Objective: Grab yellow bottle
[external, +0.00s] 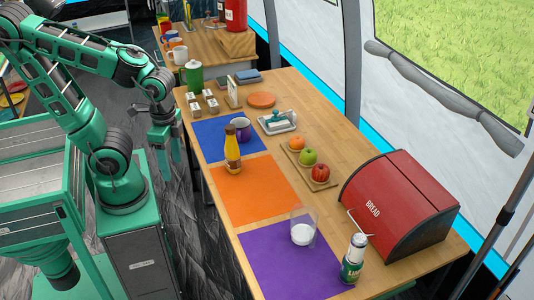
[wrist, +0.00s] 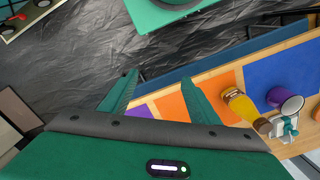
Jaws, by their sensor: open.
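The yellow bottle (external: 232,150) stands upright on the table, at the border of the blue and orange mats, with a brown label and a dark top. It also shows in the wrist view (wrist: 243,107), to the right of my gripper. My gripper (external: 164,150) hangs beside the table's left edge, left of the bottle and apart from it. In the wrist view my gripper (wrist: 155,92) has its two green fingers spread with nothing between them.
A purple mug (external: 242,129) stands close behind the bottle. The orange mat (external: 255,190) is mostly clear.

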